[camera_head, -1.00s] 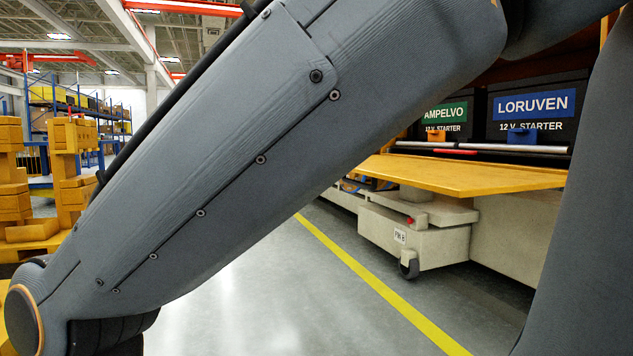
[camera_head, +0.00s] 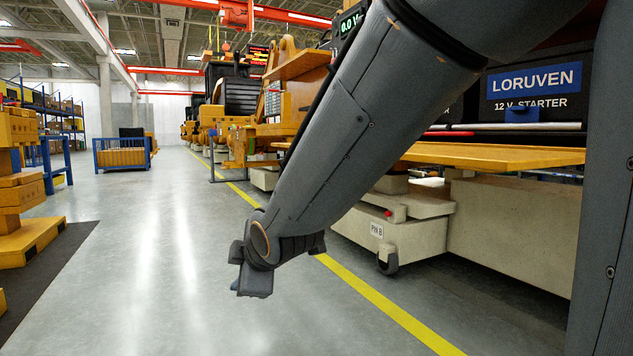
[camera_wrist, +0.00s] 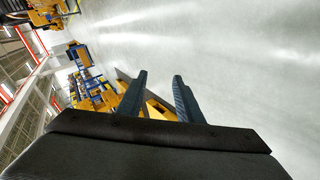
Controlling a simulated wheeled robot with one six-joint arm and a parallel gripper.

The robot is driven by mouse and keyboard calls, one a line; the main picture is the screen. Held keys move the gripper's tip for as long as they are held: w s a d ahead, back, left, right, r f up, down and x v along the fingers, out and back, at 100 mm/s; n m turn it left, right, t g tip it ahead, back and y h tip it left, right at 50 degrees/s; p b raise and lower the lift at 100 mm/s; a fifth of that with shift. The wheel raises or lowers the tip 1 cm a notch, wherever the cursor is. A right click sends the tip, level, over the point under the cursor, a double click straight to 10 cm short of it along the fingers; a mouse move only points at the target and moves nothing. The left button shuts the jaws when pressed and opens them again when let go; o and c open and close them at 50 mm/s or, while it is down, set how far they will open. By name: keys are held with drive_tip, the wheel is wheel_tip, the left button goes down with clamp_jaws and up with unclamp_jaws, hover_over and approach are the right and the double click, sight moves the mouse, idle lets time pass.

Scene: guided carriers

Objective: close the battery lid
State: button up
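A flat yellow panel (camera_head: 490,155), which looks like the battery lid, juts out level from the machine on the right in the head view. Above and behind it the battery bay is open. A dark battery labelled LORUVEN 12 V STARTER (camera_head: 535,95) shows there. My arm hides the panel's left end and part of the bay. My gripper (camera_wrist: 160,88) shows in the wrist view with its two dark fingers apart and only floor and distant things beyond them. In the head view my arm's end hangs over the aisle, left of the panel and apart from it.
A pale wheeled carrier (camera_head: 405,238) marked PIN B stands under the panel. A yellow floor line (camera_head: 385,305) runs beside it. Yellow stacked parts (camera_head: 20,190) stand at the left. A blue crate (camera_head: 122,155) is far back. The aisle floor between is clear.

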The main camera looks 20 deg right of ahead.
drive_tip(key=w+d+r+n+t+h+b, duration=0.2)
drive_tip(key=w+d+r+n+t, duration=0.2)
drive_tip(key=w+d, duration=0.45)
drive_tip(key=s+d+r+n+t+b, duration=0.2)
drive_tip(key=d+r+n+t, duration=0.35)
drive_tip(key=d, duration=0.55)
drive_tip(key=s+d+r+n+t+b, duration=0.2)
drive_tip(key=d+r+n, duration=0.5)
drive_tip(key=d, duration=0.4)
drive_tip(key=shift+n+h, duration=0.4)
drive_tip(key=shift+n, duration=0.15)
drive_tip(key=b+x, duration=0.1)
drive_tip(key=x, duration=0.1)
drive_tip(key=b+x, duration=0.1)
drive_tip(key=x, duration=0.2)
drive_tip(key=f+x, duration=0.1)
drive_tip(key=x, duration=0.1)
drive_tip(key=shift+w+a+b, duration=0.15)
drive_tip(key=shift+w+b, duration=0.25)
clamp_jaws()
